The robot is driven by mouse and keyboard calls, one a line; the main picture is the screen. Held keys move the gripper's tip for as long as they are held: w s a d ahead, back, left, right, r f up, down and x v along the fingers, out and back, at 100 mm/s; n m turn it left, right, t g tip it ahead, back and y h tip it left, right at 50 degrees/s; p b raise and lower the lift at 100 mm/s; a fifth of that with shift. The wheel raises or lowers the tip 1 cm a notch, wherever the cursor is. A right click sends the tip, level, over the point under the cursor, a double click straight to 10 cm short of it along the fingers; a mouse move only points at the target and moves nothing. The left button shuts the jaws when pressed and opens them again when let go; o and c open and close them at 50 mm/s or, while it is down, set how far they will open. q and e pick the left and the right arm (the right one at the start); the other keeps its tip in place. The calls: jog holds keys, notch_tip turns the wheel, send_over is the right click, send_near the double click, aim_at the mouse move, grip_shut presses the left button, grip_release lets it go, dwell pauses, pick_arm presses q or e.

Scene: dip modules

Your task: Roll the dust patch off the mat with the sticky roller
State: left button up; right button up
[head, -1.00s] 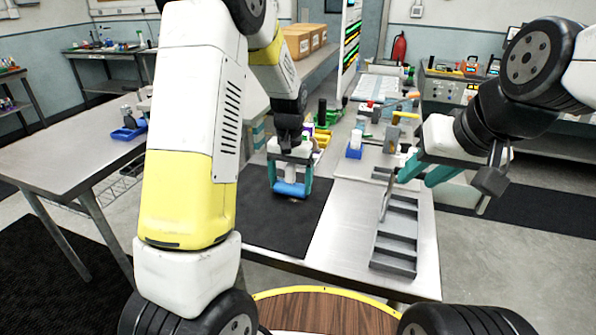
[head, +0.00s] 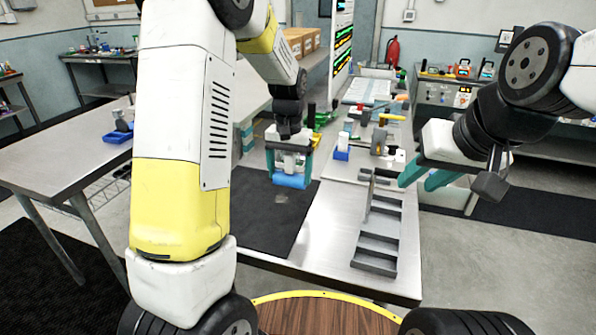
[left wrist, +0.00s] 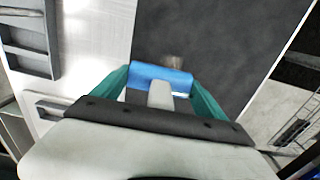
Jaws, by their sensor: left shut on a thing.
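A dark mat (head: 262,224) lies on the metal bench. A faint greyish-brown dust patch (head: 282,197) shows on it, just in front of the roller. In the left wrist view the patch (left wrist: 174,62) shows just past the roller. My left gripper (head: 290,172) is shut on the sticky roller (head: 290,181), with a teal finger at each side of its blue cylinder. The roller also shows in the left wrist view (left wrist: 161,76). I cannot tell whether the roller touches the mat. My right gripper (head: 424,177) is open and empty, right of the grey tray.
A grey compartment tray (head: 376,256) stands on the bench right of the mat. A blue holder (head: 342,154) and a yellow-handled tool (head: 381,134) stand farther back. A red extinguisher (head: 392,52) hangs at the back. The mat's front half is clear.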

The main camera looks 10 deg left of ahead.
aim_at(289, 154)
pick_arm(q)
jog(key=shift+r, duration=1.7)
